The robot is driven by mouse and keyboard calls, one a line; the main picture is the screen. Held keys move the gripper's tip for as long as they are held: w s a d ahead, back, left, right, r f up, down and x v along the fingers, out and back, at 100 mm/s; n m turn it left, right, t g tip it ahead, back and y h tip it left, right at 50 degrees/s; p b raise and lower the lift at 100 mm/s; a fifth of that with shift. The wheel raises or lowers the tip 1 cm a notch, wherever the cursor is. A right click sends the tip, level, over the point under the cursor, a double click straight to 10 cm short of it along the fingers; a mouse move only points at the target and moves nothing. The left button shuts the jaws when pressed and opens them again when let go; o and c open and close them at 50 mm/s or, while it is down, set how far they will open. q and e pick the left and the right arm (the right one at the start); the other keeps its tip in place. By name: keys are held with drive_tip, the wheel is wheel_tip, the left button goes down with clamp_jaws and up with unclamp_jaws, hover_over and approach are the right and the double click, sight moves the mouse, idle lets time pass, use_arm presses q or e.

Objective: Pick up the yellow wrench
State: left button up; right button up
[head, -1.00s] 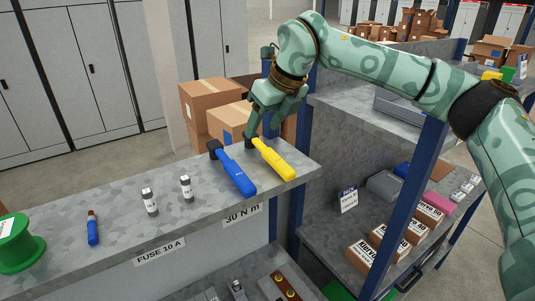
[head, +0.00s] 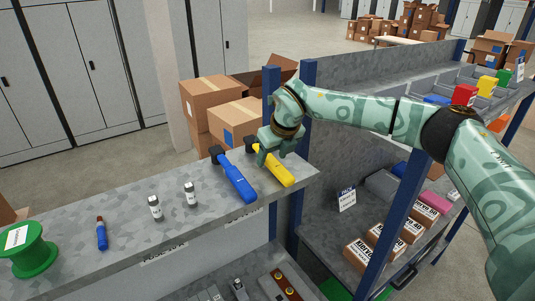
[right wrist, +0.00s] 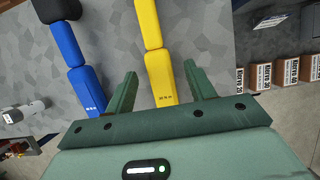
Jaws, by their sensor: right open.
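The yellow wrench (head: 275,167) lies on the grey shelf top near its right end, beside a blue wrench (head: 237,179). My right gripper (head: 264,158) is over the yellow wrench and hides part of it in the head view. In the right wrist view the yellow wrench (right wrist: 160,75) passes between the two open fingers of the gripper (right wrist: 160,88), with a gap on each side. The blue wrench (right wrist: 78,60) is left of the left finger there. I cannot tell the exact height of the fingers above the shelf. My left gripper is not in view.
The shelf top (head: 130,240) also holds two small fuses (head: 191,194), a screwdriver-like blue tool (head: 101,234) and a green spool (head: 28,250). A blue rack post (head: 305,115) stands near the shelf's right end. Cardboard boxes (head: 208,108) are behind the shelf.

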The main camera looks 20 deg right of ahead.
drive_tip(key=shift+x, duration=1.2)
drive_tip(key=c, duration=1.1)
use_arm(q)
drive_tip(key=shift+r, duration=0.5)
use_arm(e)
drive_tip(key=shift+w+r, duration=0.1)
clamp_jaws()
